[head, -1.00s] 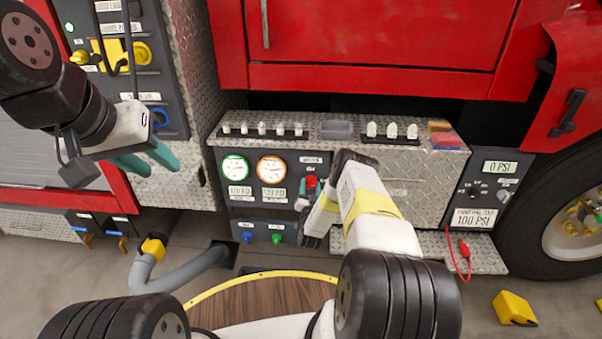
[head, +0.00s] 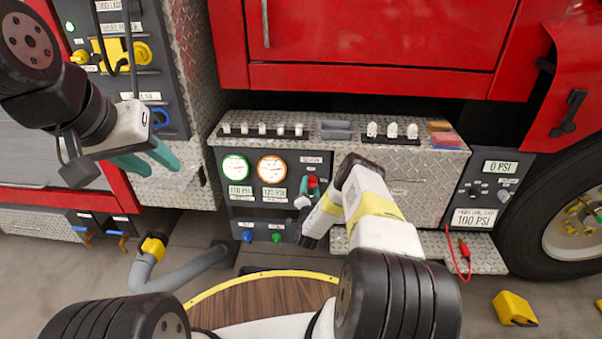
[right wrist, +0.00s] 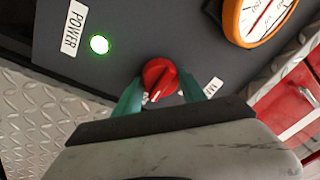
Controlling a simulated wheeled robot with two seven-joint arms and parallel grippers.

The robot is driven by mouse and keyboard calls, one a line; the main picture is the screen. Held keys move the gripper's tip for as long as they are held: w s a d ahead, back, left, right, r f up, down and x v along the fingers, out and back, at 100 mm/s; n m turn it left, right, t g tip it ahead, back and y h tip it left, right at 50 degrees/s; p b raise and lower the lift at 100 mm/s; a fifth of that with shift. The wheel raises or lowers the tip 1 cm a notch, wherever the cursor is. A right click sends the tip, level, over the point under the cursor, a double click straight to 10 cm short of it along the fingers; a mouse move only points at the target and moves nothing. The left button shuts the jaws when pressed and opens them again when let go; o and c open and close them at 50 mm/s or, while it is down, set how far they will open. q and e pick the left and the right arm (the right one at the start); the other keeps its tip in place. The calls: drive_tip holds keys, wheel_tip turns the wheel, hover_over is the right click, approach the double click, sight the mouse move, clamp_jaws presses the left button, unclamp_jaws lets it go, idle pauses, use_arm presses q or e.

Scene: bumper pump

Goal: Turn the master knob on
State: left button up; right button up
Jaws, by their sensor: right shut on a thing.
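The master knob (head: 312,181) is a round red knob on the dark gauge panel in the head view. It is clear in the right wrist view (right wrist: 160,77), with a white pointer line running toward the lower left there. My right gripper (right wrist: 162,92) is shut on it, one green finger at each side. In the head view the right gripper (head: 308,190) is partly hidden by its own wrist. A green light (right wrist: 99,44) beside the POWER label is lit. A label near the knob is mostly covered. My left gripper (head: 150,165) is open and empty at the left.
A green-rimmed gauge (head: 235,167) and an orange-rimmed gauge (head: 272,168) sit left of the knob. A blue knob (head: 247,236) and a green knob (head: 277,237) are below. A grey hose (head: 180,275) and yellow chock (head: 514,308) lie on the floor.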

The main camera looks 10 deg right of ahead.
drive_tip(key=o, duration=1.4)
drive_tip(key=shift+c, duration=0.2)
drive_tip(key=v, duration=0.7)
drive_tip(key=shift+s+a, duration=0.15)
drive_tip(key=shift+s, duration=0.25)
drive_tip(key=shift+f, duration=0.15)
